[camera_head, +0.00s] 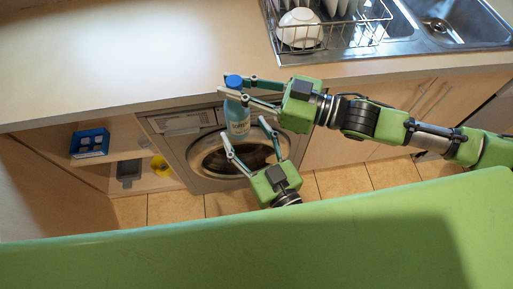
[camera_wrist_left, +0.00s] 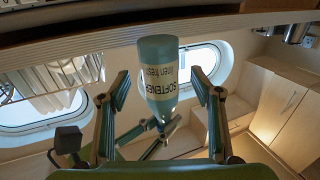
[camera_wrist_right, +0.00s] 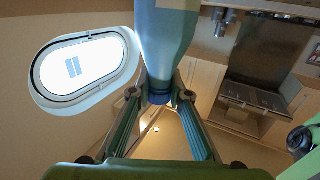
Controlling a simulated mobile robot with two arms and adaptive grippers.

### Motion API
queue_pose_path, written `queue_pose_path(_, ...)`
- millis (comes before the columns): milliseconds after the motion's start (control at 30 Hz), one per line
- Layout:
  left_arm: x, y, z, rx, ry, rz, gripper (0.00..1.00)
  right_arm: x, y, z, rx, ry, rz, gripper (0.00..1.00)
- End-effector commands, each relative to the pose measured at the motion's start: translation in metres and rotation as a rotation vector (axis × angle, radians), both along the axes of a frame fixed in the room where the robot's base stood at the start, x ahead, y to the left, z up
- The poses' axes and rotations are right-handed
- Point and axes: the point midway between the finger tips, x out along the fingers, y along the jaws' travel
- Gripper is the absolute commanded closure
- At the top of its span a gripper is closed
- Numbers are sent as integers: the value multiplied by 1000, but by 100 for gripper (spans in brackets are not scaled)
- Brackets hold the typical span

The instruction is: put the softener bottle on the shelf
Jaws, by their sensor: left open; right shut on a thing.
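The softener bottle (camera_head: 238,118) is pale blue with a blue cap and hangs in front of the washing machine. My right gripper (camera_head: 226,84) is shut on it near the cap. The right wrist view shows the bottle (camera_wrist_right: 166,40) with its blue cap (camera_wrist_right: 159,97) between the fingers. My left gripper (camera_head: 244,134) is open just below, its fingers pointing at the bottle's lower part. In the left wrist view the labelled bottle (camera_wrist_left: 160,75) appears between the spread fingers, with gaps on both sides. The shelf (camera_head: 128,154) is in the open cabinet at the left.
A blue box (camera_head: 90,143) stands on the shelf unit's upper level. A grey object (camera_head: 128,171) and a yellow object (camera_head: 160,165) are lower. The washing machine (camera_head: 190,123) is behind my grippers. The counter (camera_head: 130,55) above is bare at left; a dish rack (camera_head: 340,40) stands at right.

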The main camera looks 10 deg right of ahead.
Motion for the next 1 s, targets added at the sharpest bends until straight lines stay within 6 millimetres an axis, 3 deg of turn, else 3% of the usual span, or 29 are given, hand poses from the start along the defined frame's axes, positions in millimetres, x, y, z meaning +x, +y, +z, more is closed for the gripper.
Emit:
queue_pose_path(100, 20, 7, 1, 1, -2, 1, 41, 0, 1, 3, 4, -4, 2, 100)
queue_pose_path(300, 39, 13, 0, 2, 2, -1, 41, 0, 1, 3, 4, -4, 2, 100)
queue_pose_path(667, 44, 15, 0, 1, 3, -1, 41, 0, 1, 3, 4, -4, 2, 100)
queue_pose_path(767, 44, 15, 0, 1, 3, -1, 62, 0, 1, 3, 4, -4, 2, 100)
queue_pose_path(900, 44, 15, 0, 1, 3, -1, 98, 0, 0, 2, 4, -4, 2, 100)
queue_pose_path(933, 44, 15, 0, 1, 3, -1, 100, 0, 0, 2, 4, -4, 2, 100)
queue_pose_path(967, 44, 14, 2, 1, -2, -1, 100, 0, 0, 3, 4, -4, 2, 75)
queue_pose_path(1000, 44, 14, 2, 1, -2, -1, 100, 0, 0, 3, 4, -4, 2, 64)
